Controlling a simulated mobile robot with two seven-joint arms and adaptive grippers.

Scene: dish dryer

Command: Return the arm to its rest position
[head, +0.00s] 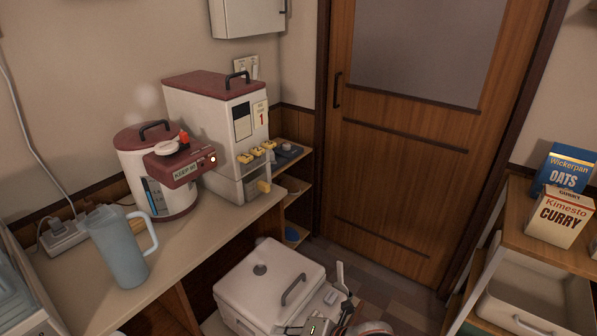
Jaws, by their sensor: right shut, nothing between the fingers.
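My right gripper (342,274) shows at the bottom centre, beside the right side of a white lidded box (262,276). Its fingers are small and dark-edged, point upward, and look shut with nothing held. Parts of my right arm show below it and are cut off by the bottom edge. I cannot tell whether the gripper touches the box. My left gripper is not in the picture.
A counter (190,243) at left bears a blue jug (120,248), a steaming red-and-white hot-water pot (150,180) and a tall dispenser (220,130). A wooden door (400,180) stands behind. Shelves at right bear an oats box (566,168) and a curry box (560,216).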

